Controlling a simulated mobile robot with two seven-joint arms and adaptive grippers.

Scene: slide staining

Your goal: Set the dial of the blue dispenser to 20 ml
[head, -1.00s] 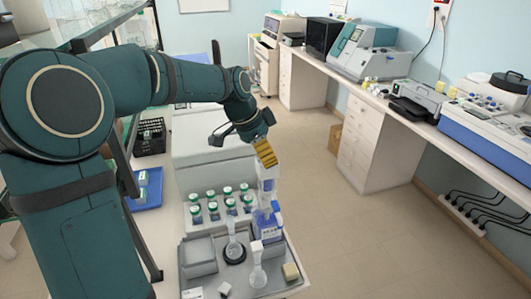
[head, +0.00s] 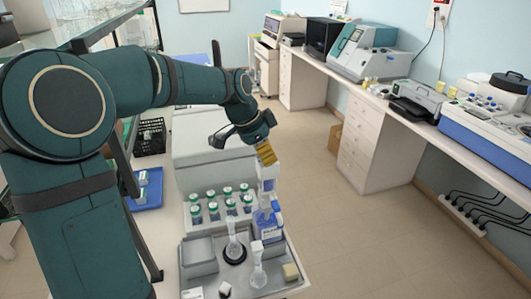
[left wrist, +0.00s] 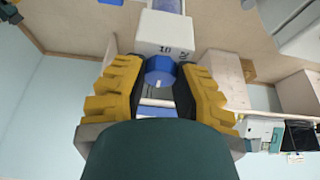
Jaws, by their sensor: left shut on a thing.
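The blue dispenser (head: 269,222) stands upright at the back right of the grey tray, a bottle with a blue label and a tall pale upper part. My left gripper (head: 266,155) has yellow fingers and is at the top of the dispenser. In the left wrist view, its fingers are shut on the blue dial (left wrist: 160,68), one on each side. A white block of the dispenser (left wrist: 165,32) beyond the dial carries a printed "10" and another mark, partly hidden by the right finger. I cannot tell the dial's setting. My right gripper is not in view.
The grey tray (head: 205,268) also holds a flask (head: 233,247), another flask (head: 257,268) and a beige block (head: 291,272). Several green-capped bottles (head: 212,209) stand behind it, left of the dispenser. Open floor lies to the right.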

